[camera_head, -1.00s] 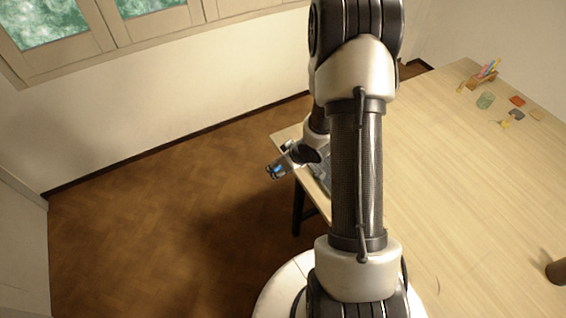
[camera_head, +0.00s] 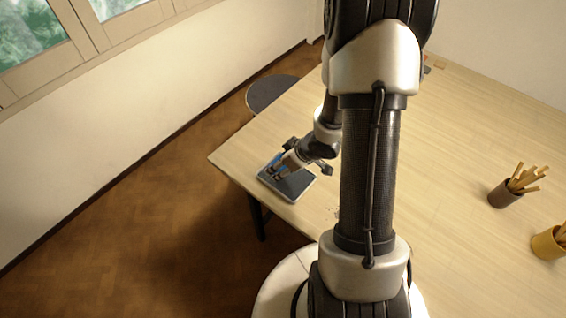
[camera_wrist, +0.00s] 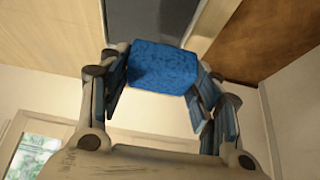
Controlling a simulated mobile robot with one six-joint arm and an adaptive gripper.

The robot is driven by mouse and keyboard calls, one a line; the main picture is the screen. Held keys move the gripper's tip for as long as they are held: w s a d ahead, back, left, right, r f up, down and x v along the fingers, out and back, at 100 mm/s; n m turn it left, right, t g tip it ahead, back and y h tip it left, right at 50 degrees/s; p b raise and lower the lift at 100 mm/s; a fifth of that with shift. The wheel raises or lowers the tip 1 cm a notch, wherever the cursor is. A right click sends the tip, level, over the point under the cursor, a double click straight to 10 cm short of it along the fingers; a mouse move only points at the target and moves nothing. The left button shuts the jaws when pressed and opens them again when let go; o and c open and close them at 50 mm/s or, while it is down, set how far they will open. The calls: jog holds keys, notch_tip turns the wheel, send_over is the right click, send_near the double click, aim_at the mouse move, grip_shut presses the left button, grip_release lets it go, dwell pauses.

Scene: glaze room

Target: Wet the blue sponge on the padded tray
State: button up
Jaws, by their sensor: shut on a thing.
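My gripper (camera_head: 281,170) is over the padded tray (camera_head: 297,190), a flat dark grey pad with a pale rim near the table's left corner. The blue sponge (camera_wrist: 163,66) is held between my fingers in the wrist view, with a finger on each side of it. In the head view only a little blue shows at my fingertips. I cannot tell whether the sponge touches the tray or is above it. The tray also shows as a dark grey strip behind the sponge in the wrist view (camera_wrist: 236,50). I cannot tell whether the sponge is wet.
A brown cup (camera_head: 505,196) with several sticks and a yellow cup (camera_head: 547,246) stand at the right of the pale wooden table (camera_head: 460,140). A dark round seat (camera_head: 272,92) is beyond the table's left edge. My arm hides the middle of the table.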

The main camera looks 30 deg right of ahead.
jog(key=shift+f+b, duration=2.9)
jog(key=shift+b, duration=0.25)
jog(key=shift+f, duration=0.25)
jog(key=shift+r, duration=0.1)
notch_tip(320, 180, up, 7)
jog(key=p, duration=0.8)
dwell(0.4)
